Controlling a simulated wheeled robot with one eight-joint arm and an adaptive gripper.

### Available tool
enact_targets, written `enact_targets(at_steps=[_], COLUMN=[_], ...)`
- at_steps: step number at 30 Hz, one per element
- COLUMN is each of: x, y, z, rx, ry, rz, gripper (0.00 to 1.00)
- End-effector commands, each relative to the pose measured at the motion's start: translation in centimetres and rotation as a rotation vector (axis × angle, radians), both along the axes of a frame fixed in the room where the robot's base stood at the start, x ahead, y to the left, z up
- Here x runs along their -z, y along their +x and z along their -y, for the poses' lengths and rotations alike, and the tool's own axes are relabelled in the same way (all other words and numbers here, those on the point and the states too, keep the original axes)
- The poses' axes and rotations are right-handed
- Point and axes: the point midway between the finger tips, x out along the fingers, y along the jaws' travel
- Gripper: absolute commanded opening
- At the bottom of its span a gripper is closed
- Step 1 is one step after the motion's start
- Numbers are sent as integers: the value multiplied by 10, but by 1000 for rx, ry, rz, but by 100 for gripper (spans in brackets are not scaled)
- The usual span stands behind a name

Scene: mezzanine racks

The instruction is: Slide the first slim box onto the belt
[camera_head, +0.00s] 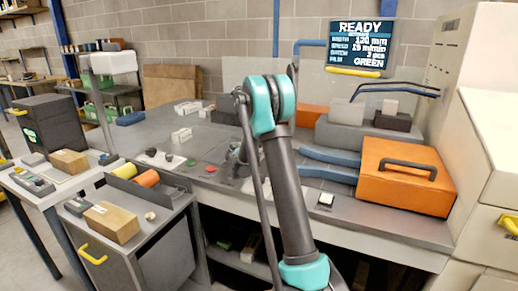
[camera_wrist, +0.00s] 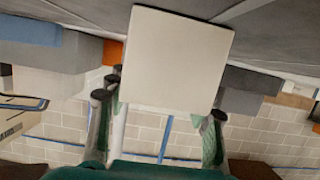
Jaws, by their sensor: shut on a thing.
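A plain white slim box (camera_wrist: 178,50) fills the upper middle of the wrist view. My gripper (camera_wrist: 160,104) is shut on it, with one dark-tipped finger at each side of its near end. In the head view my gripper and the held box are mostly hidden behind my dark, teal-jointed arm. Two blue guide rails (camera_head: 330,157) lead to an orange machine housing (camera_head: 405,175) with a dark handle. The belt itself is hard to make out there. I cannot tell whether the held box touches any surface.
A grey bench (camera_head: 390,228) carries small white boxes (camera_head: 181,135) and coloured buttons. A sign (camera_head: 360,47) reads READY and GREEN. Grey blocks (camera_head: 345,134) stand behind the rails.

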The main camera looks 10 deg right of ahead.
Motion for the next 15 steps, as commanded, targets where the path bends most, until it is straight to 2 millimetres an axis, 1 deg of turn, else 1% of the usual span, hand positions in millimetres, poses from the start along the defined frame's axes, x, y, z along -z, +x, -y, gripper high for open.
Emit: enact_targets(at_steps=[1, 2, 6, 7, 8, 15], x=[0, 0, 0, 0, 0, 0], y=[0, 0, 0, 0, 0, 0], z=[0, 0, 0, 0, 0, 0], rx=[0, 0, 0, 0, 0, 0], ry=[0, 0, 0, 0, 0, 0], rz=[0, 0, 0, 0, 0, 0], gripper=[13, 53, 71, 74, 75, 75])
